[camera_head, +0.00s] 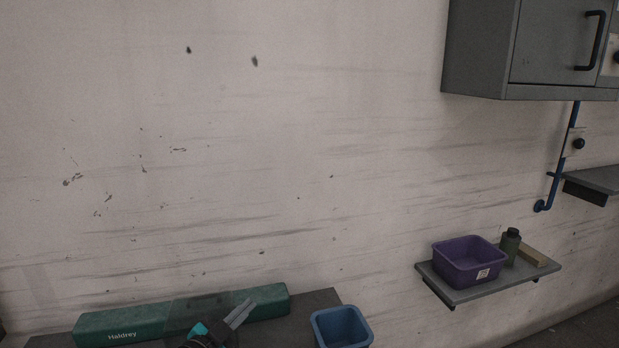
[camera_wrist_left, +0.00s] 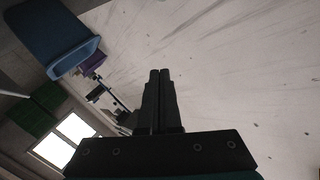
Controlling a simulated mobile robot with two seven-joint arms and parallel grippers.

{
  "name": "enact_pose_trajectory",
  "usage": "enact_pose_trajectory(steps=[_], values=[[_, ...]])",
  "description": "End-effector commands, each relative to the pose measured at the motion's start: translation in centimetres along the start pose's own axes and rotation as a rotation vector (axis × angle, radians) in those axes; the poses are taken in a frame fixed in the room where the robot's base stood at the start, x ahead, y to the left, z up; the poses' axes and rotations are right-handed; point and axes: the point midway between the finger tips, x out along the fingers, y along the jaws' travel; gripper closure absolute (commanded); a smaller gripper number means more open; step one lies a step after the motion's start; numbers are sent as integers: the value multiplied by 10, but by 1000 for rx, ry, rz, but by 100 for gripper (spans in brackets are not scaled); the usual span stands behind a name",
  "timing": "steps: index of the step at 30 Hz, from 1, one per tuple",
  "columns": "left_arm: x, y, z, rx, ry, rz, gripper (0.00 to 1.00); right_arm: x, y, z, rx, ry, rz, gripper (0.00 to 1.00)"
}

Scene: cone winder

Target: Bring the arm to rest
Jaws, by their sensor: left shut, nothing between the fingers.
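My left gripper (camera_head: 240,312) shows at the bottom of the head view, in front of a long green case marked "Haldrey" (camera_head: 140,322). Its two grey fingers point up and to the right. In the left wrist view my left gripper (camera_wrist_left: 160,73) has its fingers side by side, with nothing between them. The gripper is shut and empty, and apart from the wall behind. Most of the left arm is out of the head view. My right gripper is in neither view.
A blue bin (camera_head: 341,326) stands right of the gripper by the dark table (camera_head: 318,299). A wall shelf (camera_head: 470,293) holds a purple bin (camera_head: 468,262), a dark green bottle (camera_head: 510,243) and a tan block (camera_head: 533,256). A grey cabinet (camera_head: 480,50) hangs upper right. The wall between is bare.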

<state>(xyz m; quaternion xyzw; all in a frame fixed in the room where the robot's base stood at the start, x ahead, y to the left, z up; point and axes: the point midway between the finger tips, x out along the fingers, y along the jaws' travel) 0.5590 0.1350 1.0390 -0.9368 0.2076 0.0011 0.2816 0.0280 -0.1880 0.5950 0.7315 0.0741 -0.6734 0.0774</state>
Motion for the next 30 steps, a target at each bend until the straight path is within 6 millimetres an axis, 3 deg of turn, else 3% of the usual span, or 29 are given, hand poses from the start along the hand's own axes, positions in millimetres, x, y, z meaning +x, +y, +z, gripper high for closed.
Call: enact_pose_trajectory(steps=[8, 16, 21, 30], values=[[-62, 41, 25, -248, -313, -160, 100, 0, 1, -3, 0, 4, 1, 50], [-165, 93, 55, -455, -717, -136, 100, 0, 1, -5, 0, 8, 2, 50], [-224, 121, 59, -534, -909, -63, 100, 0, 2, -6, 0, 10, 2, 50], [-300, 153, 49, -611, -1119, 66, 100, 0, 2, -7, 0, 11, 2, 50]])
